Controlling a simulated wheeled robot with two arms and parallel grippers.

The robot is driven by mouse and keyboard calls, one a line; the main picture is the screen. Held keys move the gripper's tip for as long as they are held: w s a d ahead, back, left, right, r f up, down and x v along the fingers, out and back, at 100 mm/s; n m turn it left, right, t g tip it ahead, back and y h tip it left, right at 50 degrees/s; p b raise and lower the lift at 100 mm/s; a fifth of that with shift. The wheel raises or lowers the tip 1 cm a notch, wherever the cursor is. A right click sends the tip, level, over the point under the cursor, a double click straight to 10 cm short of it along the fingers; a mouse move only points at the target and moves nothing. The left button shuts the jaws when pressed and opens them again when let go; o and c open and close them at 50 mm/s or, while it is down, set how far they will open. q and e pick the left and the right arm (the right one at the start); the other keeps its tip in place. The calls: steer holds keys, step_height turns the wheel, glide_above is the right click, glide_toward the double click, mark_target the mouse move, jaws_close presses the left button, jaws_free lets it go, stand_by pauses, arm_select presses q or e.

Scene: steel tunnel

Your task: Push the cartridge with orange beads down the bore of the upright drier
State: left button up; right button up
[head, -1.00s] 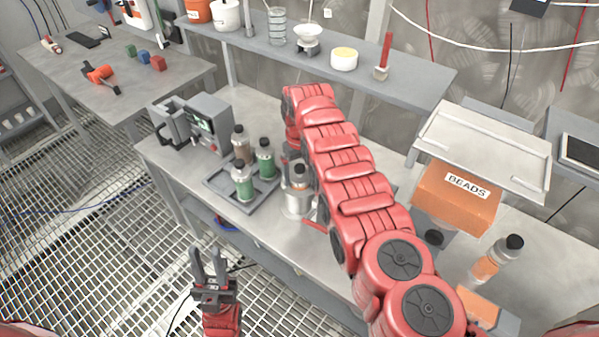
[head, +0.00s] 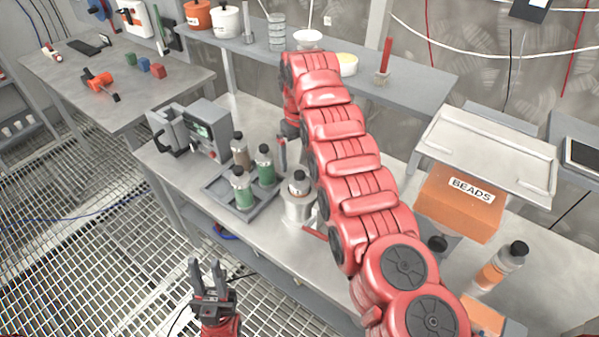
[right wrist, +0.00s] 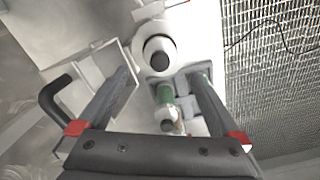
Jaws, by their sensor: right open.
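The upright drier (head: 297,208) is a short pale metal cylinder on the bench. A black-capped cartridge (head: 299,184) stands upright in its bore, cap and upper part above the rim; its bead colour is hard to tell. In the right wrist view, the cartridge's dark cap (right wrist: 160,53) shows inside a pale ring. A cartridge with orange beads (head: 492,273) stands at the bench's right. My right gripper (right wrist: 161,76) is open and empty above the bench, mostly hidden behind its arm in the head view. My left gripper (head: 205,266) is open and empty, in front of the bench.
A grey tray (head: 216,196) left of the drier holds two green cartridges and a brownish one. A grey machine (head: 205,125) with a black handle stands behind it. An orange BEADS box (head: 455,212) is at the right. A shelf (head: 420,82) runs along the back.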

step_height(320, 180, up, 3)
steer(key=shift+r+p, duration=0.1)
steer(key=shift+p, duration=0.55)
steer(key=shift+r, duration=0.25)
